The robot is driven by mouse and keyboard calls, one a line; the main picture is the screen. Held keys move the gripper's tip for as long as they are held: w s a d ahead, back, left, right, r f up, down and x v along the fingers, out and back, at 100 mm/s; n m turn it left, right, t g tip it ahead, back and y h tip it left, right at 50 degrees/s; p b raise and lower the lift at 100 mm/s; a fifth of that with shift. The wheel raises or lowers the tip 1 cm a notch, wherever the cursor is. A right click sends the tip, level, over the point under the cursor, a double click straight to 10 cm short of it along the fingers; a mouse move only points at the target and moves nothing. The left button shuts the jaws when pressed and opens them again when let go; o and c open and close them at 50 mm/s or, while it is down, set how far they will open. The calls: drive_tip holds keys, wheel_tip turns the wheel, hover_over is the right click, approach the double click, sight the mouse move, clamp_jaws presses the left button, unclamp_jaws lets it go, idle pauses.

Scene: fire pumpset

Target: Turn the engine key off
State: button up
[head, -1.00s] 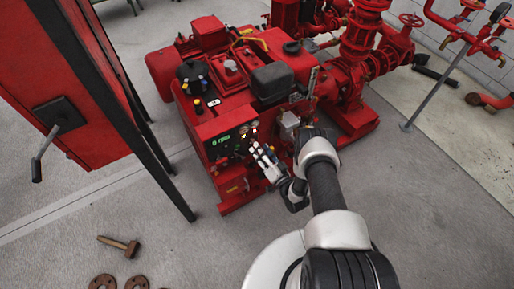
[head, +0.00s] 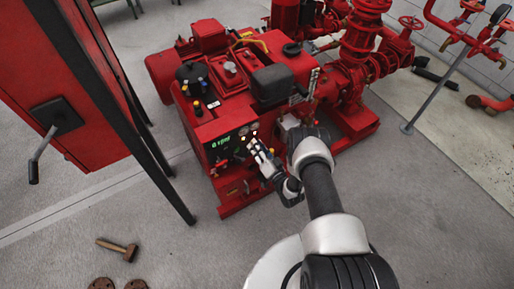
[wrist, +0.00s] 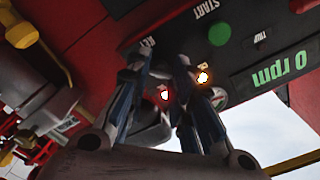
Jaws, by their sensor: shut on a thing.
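The engine's control panel (wrist: 245,55) carries a "KEY" label, a "START" label, a green button (wrist: 218,34) and a green display reading 0 rpm (wrist: 272,68). A red lamp and an orange lamp (wrist: 203,78) are lit. My gripper (wrist: 158,68) is at the panel, its fingertips just below the "KEY" label. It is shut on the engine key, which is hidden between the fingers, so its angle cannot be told. In the head view my gripper (head: 255,146) reaches the front panel of the red engine (head: 212,128).
Red pump pipework (head: 362,60) stands behind the engine. A red cabinet (head: 70,70) with a crank handle is at the left. A hammer (head: 117,248) and rusty flanges lie on the floor. In the wrist view, yellow and red fittings (wrist: 20,30) lie close left of the fingers.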

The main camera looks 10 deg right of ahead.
clamp_jaws()
drive_tip(key=shift+n, duration=0.3)
drive_tip(key=shift+a+n, duration=0.1)
drive_tip(key=shift+n, duration=4)
drive_tip(key=o, duration=0.7)
unclamp_jaws()
drive_tip(key=shift+c, duration=0.2)
